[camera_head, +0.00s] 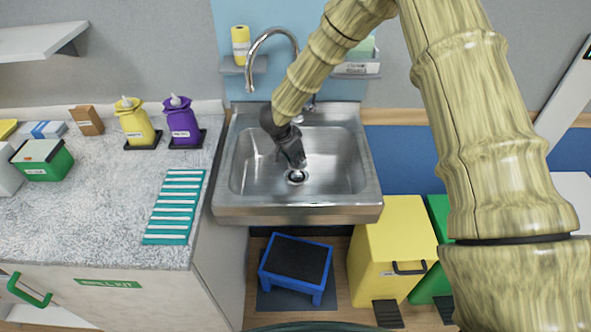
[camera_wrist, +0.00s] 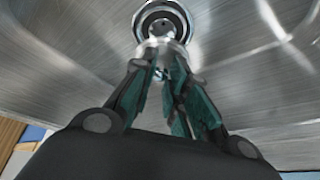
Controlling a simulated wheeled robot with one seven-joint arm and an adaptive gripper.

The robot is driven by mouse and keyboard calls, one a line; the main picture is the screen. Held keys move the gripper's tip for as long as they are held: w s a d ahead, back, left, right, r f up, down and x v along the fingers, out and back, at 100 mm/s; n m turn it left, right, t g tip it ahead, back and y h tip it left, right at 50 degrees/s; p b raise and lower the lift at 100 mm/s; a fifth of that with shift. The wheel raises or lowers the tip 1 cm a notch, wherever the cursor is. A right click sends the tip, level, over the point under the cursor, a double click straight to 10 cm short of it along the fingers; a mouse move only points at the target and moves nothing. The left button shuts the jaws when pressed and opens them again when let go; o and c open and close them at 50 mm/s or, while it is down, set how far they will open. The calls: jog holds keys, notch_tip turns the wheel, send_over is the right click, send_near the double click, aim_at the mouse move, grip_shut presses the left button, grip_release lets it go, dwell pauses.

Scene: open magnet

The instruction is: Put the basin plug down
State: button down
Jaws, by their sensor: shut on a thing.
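The steel sink basin (camera_head: 335,168) has a round drain (camera_head: 296,178) in its floor. My gripper (camera_head: 299,165) reaches down into the basin, its tips just above or at the drain. In the wrist view my gripper (camera_wrist: 165,75) is shut on the basin plug (camera_wrist: 168,50), a small silvery piece at the fingertips. The ringed drain (camera_wrist: 147,13) lies directly beyond it. The fingers hide part of the plug, and I cannot tell whether it touches the drain.
A curved tap (camera_head: 272,36) rises behind the basin. The left counter holds a yellow bottle (camera_head: 135,122), a purple bottle (camera_head: 182,122) and a teal striped mat (camera_head: 175,207). A blue step stool (camera_head: 296,268) and a yellow bin (camera_head: 385,255) stand below. The basin floor around the drain is clear.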

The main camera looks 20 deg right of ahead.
jog(key=shift+f+p, duration=0.5)
jog(key=shift+f, duration=2.2)
jog(key=c, duration=1.4)
grip_release()
jog(key=shift+f, duration=0.15)
jog(key=b+v, duration=0.2)
jog(key=v, duration=1)
